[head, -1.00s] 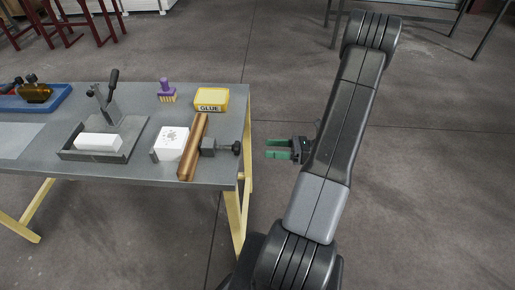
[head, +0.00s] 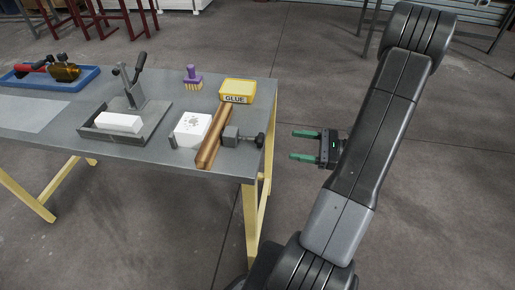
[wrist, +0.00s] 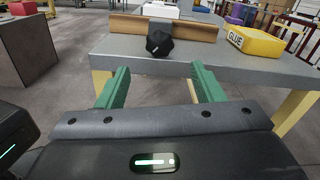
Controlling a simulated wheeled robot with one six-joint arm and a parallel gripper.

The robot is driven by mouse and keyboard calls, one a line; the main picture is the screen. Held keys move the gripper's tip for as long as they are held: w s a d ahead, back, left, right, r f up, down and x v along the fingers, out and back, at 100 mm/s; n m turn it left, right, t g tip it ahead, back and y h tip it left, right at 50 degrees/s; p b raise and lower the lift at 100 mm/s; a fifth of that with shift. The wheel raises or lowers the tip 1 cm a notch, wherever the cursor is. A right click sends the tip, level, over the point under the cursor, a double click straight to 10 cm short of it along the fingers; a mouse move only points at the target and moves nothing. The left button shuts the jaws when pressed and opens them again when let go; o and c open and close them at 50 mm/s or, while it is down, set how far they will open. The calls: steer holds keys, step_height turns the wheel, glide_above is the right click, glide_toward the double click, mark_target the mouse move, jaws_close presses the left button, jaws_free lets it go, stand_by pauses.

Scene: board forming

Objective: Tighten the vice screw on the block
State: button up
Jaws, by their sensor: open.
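The vice screw (head: 248,139) has a dark knob and a grey body at the right edge of the table, beside a long copper-brown bar (head: 214,137). My gripper (head: 292,145) is open and empty, off the table's right edge and apart from the knob. Its green fingers (wrist: 158,88) point toward the table, with the knob ahead between them.
A yellow glue box (head: 238,91) and a purple brush (head: 192,78) stand behind the vice on the grey table (head: 150,157). A press with a lever (head: 131,85) holds a white block at left. A blue tray (head: 88,77) lies at the far left.

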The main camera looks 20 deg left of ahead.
mark_target(253, 139)
steer(key=shift+n, duration=0.4)
steer(key=x, duration=1.4)
steer(key=c, duration=1)
steer(key=shift+o, duration=0.2)
steer(key=m+p, duration=0.2)
steer(key=p, duration=0.1)
steer(key=shift+r, duration=0.35)
steer(key=shift+f+m+p, duration=0.1)
steer(key=shift+m+p, duration=0.7)
steer(key=shift+m, duration=0.3)
steer(key=shift+f+m, duration=0.2)
steer(key=shift+m, duration=0.2)
